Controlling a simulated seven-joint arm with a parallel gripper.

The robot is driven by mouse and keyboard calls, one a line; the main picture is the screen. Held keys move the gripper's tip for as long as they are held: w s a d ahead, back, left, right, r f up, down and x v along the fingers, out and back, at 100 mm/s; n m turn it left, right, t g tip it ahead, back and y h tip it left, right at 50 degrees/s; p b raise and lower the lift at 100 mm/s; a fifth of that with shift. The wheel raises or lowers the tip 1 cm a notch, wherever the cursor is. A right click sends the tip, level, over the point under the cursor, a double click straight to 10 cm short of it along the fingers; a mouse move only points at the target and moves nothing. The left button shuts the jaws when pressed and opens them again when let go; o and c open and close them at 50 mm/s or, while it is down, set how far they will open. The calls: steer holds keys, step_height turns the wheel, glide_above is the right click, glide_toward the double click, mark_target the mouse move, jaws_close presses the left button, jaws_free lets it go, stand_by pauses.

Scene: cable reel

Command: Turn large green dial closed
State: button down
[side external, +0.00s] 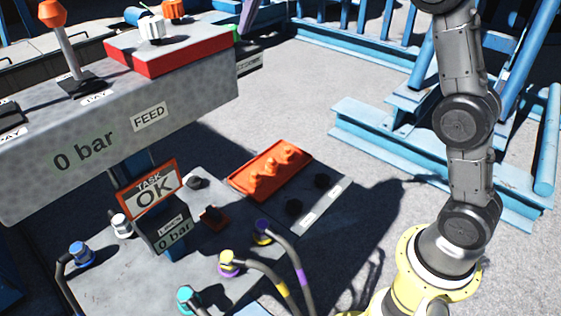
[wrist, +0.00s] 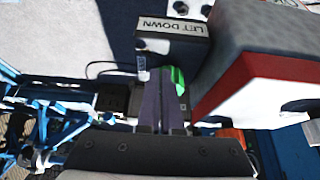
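The green dial (wrist: 177,79) shows in the wrist view just beside my fingertips, partly hidden behind them. Only a sliver of green (side external: 236,34) shows in the side external view, behind the far end of the grey and red console. My gripper (wrist: 157,76) has two purple-grey fingers lying close together with hardly any gap. Its tips overlap the dial in the picture, but I cannot tell whether they touch it. In the side external view part of a purple finger (side external: 249,17) shows at the top edge, above the green.
The console (side external: 190,95) reads "FEED" and "0 bar", with a red-edged top (side external: 170,62) close to my gripper. A "LIFT DOWN" label (wrist: 172,27) is near the dial. Below are a "TASK OK" sign (side external: 152,190), an orange tray (side external: 245,182) and several cabled connectors. Blue frames stand behind.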

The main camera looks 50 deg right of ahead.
steer(key=shift+d, duration=0.1)
stand_by(0.3)
steer(key=shift+s, duration=0.3)
step_height(320, 180, up, 6)
stand_by(0.4)
steer(key=shift+a+f, duration=0.55)
steer(key=shift+f, duration=0.45)
steer(key=shift+a+f, duration=0.55)
steer(key=shift+f, duration=0.5)
steer(key=shift+a+f, duration=0.55)
steer(key=shift+f, duration=0.45)
steer(key=shift+w+d, duration=0.15)
steer(key=shift+w, duration=0.2)
steer(key=shift+s+d, duration=0.15)
steer(key=shift+d, duration=0.4)
